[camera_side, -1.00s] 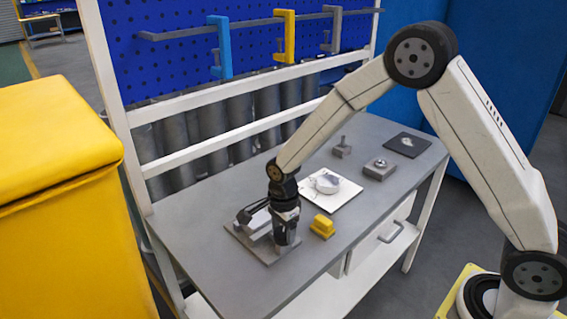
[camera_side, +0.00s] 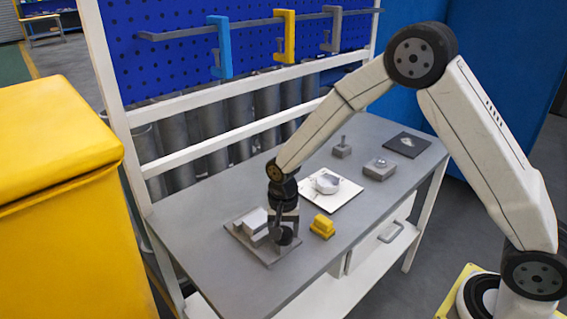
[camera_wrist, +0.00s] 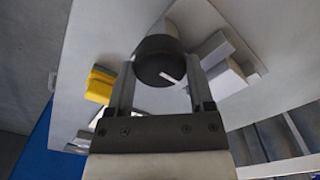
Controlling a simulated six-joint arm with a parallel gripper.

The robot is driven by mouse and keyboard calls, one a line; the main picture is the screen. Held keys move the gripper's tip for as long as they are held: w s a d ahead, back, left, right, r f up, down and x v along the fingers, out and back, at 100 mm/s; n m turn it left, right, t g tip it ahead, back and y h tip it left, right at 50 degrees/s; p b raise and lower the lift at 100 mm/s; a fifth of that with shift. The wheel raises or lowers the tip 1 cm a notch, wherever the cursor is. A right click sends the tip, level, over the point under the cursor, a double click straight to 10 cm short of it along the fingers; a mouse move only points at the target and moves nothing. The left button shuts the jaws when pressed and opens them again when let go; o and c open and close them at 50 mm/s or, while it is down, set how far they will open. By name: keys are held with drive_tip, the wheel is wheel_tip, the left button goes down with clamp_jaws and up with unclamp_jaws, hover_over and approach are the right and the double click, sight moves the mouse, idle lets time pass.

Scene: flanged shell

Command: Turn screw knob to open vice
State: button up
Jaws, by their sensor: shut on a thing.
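The vice (camera_side: 252,222) sits on its flat grey base plate at the near left of the bench, with light grey jaw blocks. In the wrist view the vice blocks (camera_wrist: 228,70) show to the right of my fingers. The dark round screw knob (camera_side: 284,237) is at the vice's near right end. It also shows in the wrist view as a dark cylinder (camera_wrist: 158,58) with a white mark on its face. My gripper (camera_wrist: 160,85) points down with one finger on each side of the knob, shut on it. How wide the vice jaws stand is hard to tell.
A yellow block (camera_side: 322,227) stands close to the right of my gripper. A white plate (camera_side: 345,194) with a round pale part lies behind it. Small grey fixtures (camera_side: 380,168) and a black mat (camera_side: 408,146) are farther right. The front left bench is clear.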

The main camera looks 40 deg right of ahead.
sight(284, 232)
drive_tip(key=n, duration=1.1)
drive_tip(key=shift+n, duration=1.7)
drive_tip(key=o, duration=1.2)
drive_tip(key=shift+o, duration=0.2)
drive_tip(key=shift+r, duration=0.15)
drive_tip(key=shift+r, duration=3.8)
